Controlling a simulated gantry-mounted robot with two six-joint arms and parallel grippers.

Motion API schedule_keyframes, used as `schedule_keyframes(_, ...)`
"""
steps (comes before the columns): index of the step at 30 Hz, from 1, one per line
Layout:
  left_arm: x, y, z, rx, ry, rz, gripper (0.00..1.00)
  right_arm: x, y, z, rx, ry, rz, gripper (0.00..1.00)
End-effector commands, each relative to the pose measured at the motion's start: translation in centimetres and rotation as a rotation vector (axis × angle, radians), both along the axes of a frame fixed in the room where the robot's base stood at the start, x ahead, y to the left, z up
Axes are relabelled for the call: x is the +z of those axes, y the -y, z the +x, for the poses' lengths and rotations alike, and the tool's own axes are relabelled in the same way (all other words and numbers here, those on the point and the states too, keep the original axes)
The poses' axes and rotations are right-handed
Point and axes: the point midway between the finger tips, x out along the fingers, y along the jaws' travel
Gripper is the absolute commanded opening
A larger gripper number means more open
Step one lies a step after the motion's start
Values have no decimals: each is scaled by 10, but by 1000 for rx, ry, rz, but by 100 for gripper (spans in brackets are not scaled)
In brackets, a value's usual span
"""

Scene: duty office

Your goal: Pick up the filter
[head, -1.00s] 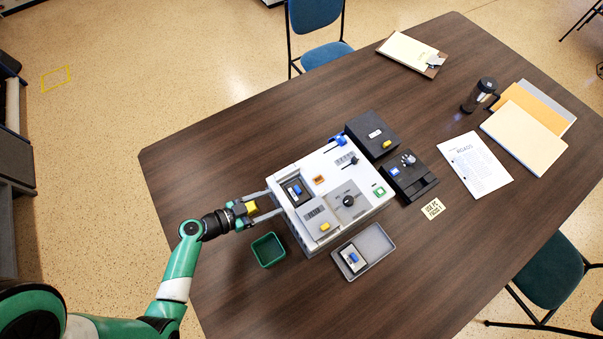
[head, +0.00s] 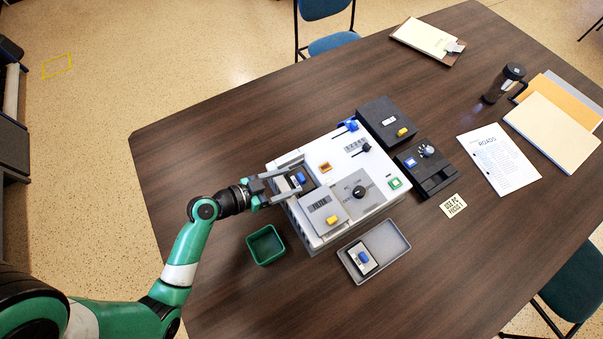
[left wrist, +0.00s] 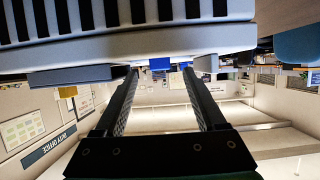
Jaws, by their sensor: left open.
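A small white-and-grey filter with a blue grip (head: 301,178) is at the slot in the left part of the white machine (head: 335,149). In the left wrist view, a blue piece (left wrist: 160,63) shows between my fingertips, below the machine's pale edge. My left gripper (head: 287,183) is open, with its fingers at the filter's two sides; I cannot tell whether they touch it. A similar cartridge with a blue grip (head: 364,258) lies in the grey tray (head: 393,237) in front of the machine. My right gripper is not in view.
A green bin (head: 265,246) stands left of the tray. Two black boxes (head: 388,119) (head: 428,171) stand right of the machine. The table's left part is clear.

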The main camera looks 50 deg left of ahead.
Motion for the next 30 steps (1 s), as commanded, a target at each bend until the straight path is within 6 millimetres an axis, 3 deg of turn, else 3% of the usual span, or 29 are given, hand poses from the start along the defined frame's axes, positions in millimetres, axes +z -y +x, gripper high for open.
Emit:
schedule_keyframes(10, -15, 9, 43, -4, 0, 1, 72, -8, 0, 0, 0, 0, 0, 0)
schedule_keyframes(18, -16, 10, 48, 0, -1, 0, 72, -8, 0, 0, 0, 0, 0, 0)
schedule_keyframes(30, -16, 9, 48, 0, -1, 1, 2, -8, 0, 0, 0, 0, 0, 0)
